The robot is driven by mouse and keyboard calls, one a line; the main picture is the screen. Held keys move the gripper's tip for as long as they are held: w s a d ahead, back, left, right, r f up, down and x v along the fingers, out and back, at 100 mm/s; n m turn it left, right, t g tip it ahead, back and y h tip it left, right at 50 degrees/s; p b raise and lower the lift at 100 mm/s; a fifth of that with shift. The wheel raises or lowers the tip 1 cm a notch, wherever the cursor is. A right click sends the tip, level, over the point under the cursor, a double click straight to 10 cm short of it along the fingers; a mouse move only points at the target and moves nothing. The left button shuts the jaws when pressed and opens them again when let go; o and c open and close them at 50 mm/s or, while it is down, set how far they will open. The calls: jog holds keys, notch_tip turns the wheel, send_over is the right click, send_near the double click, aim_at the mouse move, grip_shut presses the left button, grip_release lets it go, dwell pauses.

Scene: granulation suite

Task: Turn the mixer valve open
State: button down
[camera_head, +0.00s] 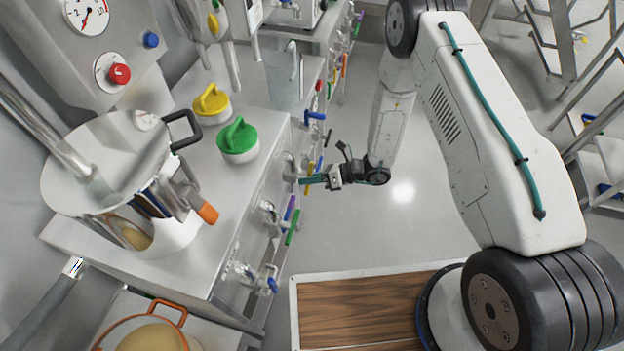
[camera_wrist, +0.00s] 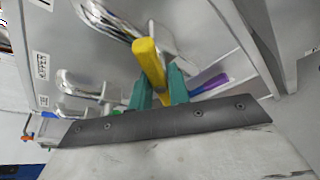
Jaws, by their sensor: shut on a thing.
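A yellow valve handle (camera_wrist: 150,62) sits between the two teal fingers of my gripper (camera_wrist: 161,88) in the wrist view. My gripper is shut on it. In the head view my gripper (camera_head: 312,181) reaches from the right to the row of valves on the front of the steel bench. The yellow handle is mostly hidden there by the fingers. Which valve is the mixer valve cannot be read, as the labels (camera_wrist: 43,66) are too small.
A purple handle (camera_wrist: 210,85) lies just right of the fingers. Green (camera_head: 293,227) and blue (camera_head: 272,284) handles are nearer along the bench front. A mixer bowl (camera_head: 105,165) and yellow (camera_head: 211,103) and green (camera_head: 238,139) lidded pots stand on top. The aisle floor is clear.

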jog(key=n, duration=0.1)
jog(key=n+t+h, duration=0.1)
jog(key=n, duration=0.1)
jog(key=shift+s+r+t, duration=0.1)
jog(key=shift+s+t, duration=0.1)
jog(key=shift+t, duration=0.1)
jog(key=shift+s+a+n+t+h, duration=0.1)
jog(key=shift+n+t+h, duration=0.4)
jog(key=shift+n, duration=0.6)
jog(key=c, duration=1.3)
grip_release()
jog(key=shift+a, duration=0.1)
jog(key=shift+d, duration=0.2)
jog(key=v, duration=0.7)
jog(key=shift+s+d, duration=0.2)
jog(key=shift+d, duration=0.1)
